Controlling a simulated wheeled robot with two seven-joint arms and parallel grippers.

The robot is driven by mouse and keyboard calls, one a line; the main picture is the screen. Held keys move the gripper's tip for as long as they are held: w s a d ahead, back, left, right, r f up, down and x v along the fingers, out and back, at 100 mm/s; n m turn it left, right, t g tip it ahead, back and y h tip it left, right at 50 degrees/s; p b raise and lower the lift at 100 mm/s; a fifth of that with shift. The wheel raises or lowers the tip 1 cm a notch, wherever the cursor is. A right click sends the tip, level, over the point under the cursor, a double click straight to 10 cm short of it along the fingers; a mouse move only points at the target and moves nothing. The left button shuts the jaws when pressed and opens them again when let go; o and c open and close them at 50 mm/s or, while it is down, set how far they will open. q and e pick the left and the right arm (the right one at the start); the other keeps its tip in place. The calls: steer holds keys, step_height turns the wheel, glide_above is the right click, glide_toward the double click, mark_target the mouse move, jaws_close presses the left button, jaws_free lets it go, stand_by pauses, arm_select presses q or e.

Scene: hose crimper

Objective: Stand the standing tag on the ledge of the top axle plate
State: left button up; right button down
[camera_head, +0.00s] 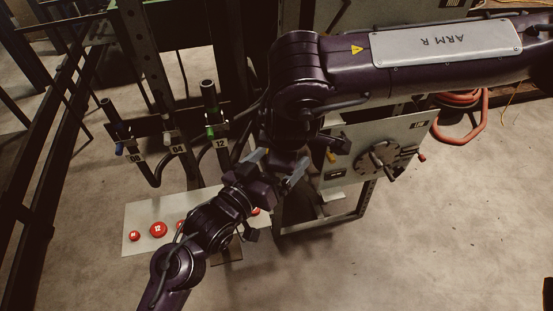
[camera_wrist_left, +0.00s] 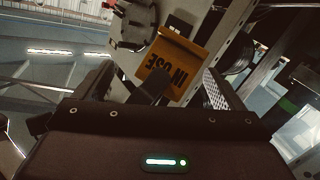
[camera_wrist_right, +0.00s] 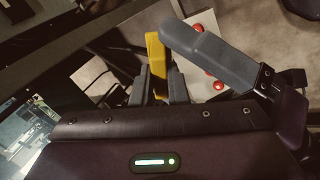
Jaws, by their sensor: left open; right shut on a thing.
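A yellow tag (camera_wrist_left: 175,62) reading "IN USE" shows upside down in the left wrist view. In the right wrist view the yellow tag (camera_wrist_right: 154,50) appears nearly edge-on. My right gripper (camera_wrist_right: 158,82) is shut on it. My left gripper (camera_head: 278,167) is open, its grey fingers on either side of the tag in the left wrist view, apart from it as far as I can see. The right gripper is mostly hidden by its own arm in the head view. I cannot make out the top axle plate or its ledge for certain.
A grey machine panel (camera_head: 385,150) with a round handle wheel stands right of the grippers. Hose ends with number plates (camera_head: 177,149) stand at left. Open floor (camera_head: 450,240) lies at lower right.

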arm_select(q)
steer(key=shift+s, duration=0.1)
steer(key=c, duration=1.1)
steer(key=shift+d, duration=0.1)
steer(key=shift+c, duration=0.2)
arm_select(e)
steer(key=c, duration=1.8)
jaws_free()
steer(key=shift+a, duration=0.1)
arm_select(q)
steer(key=shift+c, duration=1.1)
arm_select(e)
steer(key=shift+o, duration=2.3)
